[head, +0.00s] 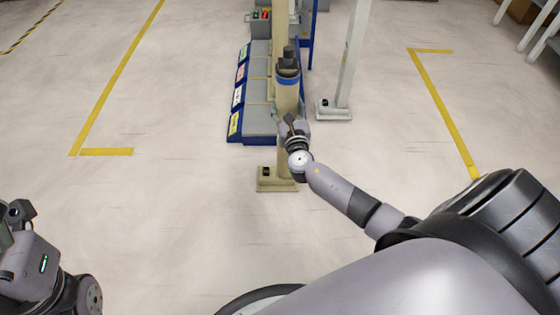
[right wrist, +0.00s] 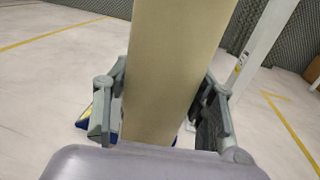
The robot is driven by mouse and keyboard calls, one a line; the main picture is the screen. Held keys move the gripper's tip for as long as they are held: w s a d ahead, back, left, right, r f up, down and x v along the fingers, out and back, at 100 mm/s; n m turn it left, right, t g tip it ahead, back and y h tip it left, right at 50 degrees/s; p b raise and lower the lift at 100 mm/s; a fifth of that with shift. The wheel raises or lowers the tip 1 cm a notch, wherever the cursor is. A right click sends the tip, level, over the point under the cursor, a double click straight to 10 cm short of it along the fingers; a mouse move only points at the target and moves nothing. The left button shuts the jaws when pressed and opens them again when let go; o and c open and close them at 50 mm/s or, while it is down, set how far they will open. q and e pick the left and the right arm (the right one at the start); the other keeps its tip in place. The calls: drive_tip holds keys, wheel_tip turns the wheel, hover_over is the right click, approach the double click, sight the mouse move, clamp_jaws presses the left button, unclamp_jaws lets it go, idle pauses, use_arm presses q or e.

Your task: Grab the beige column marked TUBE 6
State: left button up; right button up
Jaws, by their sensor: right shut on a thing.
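In the right wrist view the column (right wrist: 170,70) fills the middle, between the two fingers of my right gripper (right wrist: 163,112). The fingers are shut on it, one at each side. In the head view my right gripper (head: 291,127) is partly hidden by its own wrist. My left arm shows at the lower left, but its fingertips are out of view.
A grey and blue rack base (head: 259,120) with several coloured labels stands just behind and left of the column. A white post (head: 351,60) on a pale foot stands behind right. Yellow floor lines (head: 120,75) run on both sides. Open floor lies left and in front.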

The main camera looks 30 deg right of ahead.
clamp_jaws()
drive_tip(key=shift+w+r, duration=0.1)
drive_tip(key=shift+r, duration=0.1)
drive_tip(key=shift+r, duration=0.15)
